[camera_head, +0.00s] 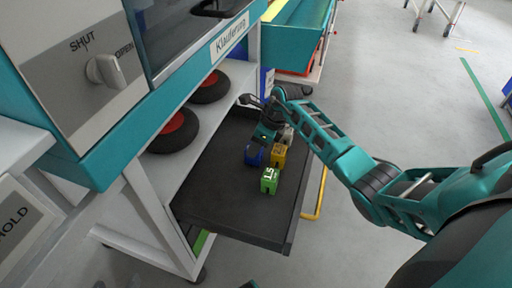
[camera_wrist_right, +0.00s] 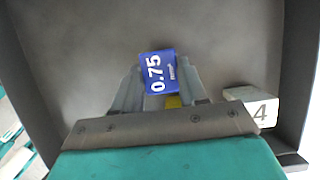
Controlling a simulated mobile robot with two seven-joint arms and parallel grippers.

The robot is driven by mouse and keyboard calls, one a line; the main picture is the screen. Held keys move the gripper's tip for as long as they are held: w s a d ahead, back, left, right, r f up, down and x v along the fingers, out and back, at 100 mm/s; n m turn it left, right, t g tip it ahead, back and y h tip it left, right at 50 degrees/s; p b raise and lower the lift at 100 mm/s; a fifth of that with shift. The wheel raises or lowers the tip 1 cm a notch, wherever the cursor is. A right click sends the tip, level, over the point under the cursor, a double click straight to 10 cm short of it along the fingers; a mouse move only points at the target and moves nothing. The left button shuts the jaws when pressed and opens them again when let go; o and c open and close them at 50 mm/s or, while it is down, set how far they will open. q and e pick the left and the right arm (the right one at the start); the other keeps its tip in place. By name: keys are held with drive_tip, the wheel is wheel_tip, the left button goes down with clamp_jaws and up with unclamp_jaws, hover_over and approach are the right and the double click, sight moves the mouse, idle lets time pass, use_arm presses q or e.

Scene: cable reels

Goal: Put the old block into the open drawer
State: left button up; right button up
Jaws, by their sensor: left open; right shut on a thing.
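The open drawer (camera_head: 225,195) is a dark grey shelf pulled out of the white frame; its side wall also shows in the right wrist view (camera_wrist_right: 300,60). My right gripper (camera_head: 262,138) is over it, shut on a blue block (camera_head: 253,156). That block, marked 0.75, shows between the fingers in the right wrist view (camera_wrist_right: 158,72). I cannot tell whether it touches the drawer floor. A yellow block (camera_head: 279,156), a green block marked 1.5 (camera_head: 270,181) and a pale block (camera_head: 288,134), marked 4 in the wrist view (camera_wrist_right: 258,107), stand close by. No block is visibly marked old. My left gripper is out of view.
A cabinet with a SHUT/OPEN knob (camera_head: 105,70) stands above left. Black and red reels (camera_head: 175,132) lie on the shelf beside the drawer. A yellow bar (camera_head: 317,195) runs beyond the drawer's right edge. The drawer's near left part is bare.

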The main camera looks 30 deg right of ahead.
drive_tip(key=shift+f, duration=0.2)
drive_tip(key=shift+f, duration=0.15)
drive_tip(key=o, duration=1.1)
